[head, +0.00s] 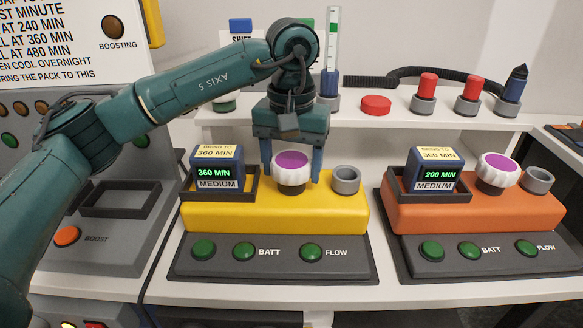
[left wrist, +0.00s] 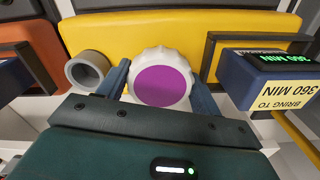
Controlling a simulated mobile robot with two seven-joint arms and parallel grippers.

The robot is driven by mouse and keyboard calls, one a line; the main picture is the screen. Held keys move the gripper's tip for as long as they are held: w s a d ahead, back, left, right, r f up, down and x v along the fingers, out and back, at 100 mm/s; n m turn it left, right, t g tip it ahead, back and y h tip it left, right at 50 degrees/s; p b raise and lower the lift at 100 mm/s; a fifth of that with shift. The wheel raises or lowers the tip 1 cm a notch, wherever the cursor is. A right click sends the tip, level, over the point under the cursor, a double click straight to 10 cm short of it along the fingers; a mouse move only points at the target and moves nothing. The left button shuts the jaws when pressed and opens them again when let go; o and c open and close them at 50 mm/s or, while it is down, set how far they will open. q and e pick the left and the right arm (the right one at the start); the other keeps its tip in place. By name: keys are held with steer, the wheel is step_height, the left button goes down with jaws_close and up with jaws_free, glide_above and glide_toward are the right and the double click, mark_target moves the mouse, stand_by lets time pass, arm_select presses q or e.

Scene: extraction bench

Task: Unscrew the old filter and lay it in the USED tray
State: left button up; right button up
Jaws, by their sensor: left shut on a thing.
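A white scalloped filter with a purple top (head: 291,168) sits on the yellow pump unit (head: 270,212). My left gripper (head: 291,172) reaches down over it, with one finger on each side, and is shut on it. In the left wrist view the filter (left wrist: 161,84) is between the two blue fingers. A second filter like it (head: 497,170) sits on the orange unit (head: 480,215) to the right. I see no tray marked USED. My right gripper is not in view.
A battery pack reading 360 MIN (head: 216,172) stands left of the held filter, and a grey open socket (head: 345,179) is close on its right. Another pack (head: 433,172) stands on the orange unit. A shelf behind holds red and blue parts and a clear tube (head: 331,55).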

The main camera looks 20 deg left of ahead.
arm_select(q)
steer(key=shift+c, duration=0.5)
steer(key=n, duration=0.2)
steer(key=shift+n, duration=0.4)
steer(key=n, duration=0.4)
steer(key=shift+n, duration=0.3)
steer(key=n, duration=0.7)
steer(key=shift+n, duration=0.3)
steer(key=n, duration=1.2)
steer(key=shift+r+n, duration=0.1)
steer(key=shift+n, duration=0.2)
